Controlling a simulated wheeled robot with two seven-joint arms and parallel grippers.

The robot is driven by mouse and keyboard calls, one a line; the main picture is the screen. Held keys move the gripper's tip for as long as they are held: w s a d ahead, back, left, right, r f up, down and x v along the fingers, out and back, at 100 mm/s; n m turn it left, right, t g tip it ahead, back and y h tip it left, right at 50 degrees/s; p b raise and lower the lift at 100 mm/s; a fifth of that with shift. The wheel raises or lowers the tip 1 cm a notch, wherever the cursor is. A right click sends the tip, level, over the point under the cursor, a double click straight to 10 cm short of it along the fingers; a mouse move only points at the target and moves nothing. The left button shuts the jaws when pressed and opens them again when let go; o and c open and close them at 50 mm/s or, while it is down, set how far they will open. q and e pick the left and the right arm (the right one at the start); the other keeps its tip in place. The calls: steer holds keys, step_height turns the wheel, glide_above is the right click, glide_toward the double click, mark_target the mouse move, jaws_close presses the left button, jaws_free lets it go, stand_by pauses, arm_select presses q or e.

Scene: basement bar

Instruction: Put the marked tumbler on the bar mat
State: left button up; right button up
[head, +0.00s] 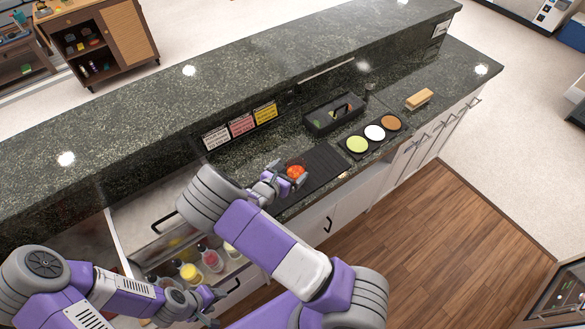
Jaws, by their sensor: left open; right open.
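The dark ribbed bar mat (324,160) lies on the lower counter, right of my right gripper. A small round orange-red thing (295,171), perhaps the marked tumbler seen from above, is at the mat's left end. No mark on it can be made out. My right gripper (291,178) is open right at it, with the fingers close beside it; whether they touch it I cannot tell. My forearm and gripper hide part of the counter there. My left gripper (215,301) is open and empty, low at the left near the bottles.
A black caddy (334,113) stands behind the mat. A black tray with green, white and brown rounds (374,134) lies right of it, then a wooden-backed brush or block (419,99). Bottles (211,260) stand below the sink (165,212). A raised ledge (240,75) runs behind.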

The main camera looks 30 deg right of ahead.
steer(key=v, duration=0.9)
steer(key=shift+s+a, duration=0.2)
steer(key=shift+a, duration=0.05)
steer(key=s+a+f+m+g+y+b, duration=0.2)
steer(key=s+a+f+m+g+y, duration=0.3)
steer(key=s+f, duration=0.5)
steer(key=s+a+f+m+g+y+b, duration=0.1)
steer(key=s+a+f+m+g+y, duration=0.1)
steer(key=s+f+m+g+y, duration=0.45)
steer(key=a+f+m+t+y+b, duration=0.4)
steer(key=f+m+b, duration=0.4)
steer(key=m, duration=0.6)
step_height(320, 180, down, 2)
steer(key=shift+s+a+f+m+t+y, duration=0.2)
steer(key=shift+s+a+m+t+y, duration=0.2)
steer(key=shift+t, duration=0.65)
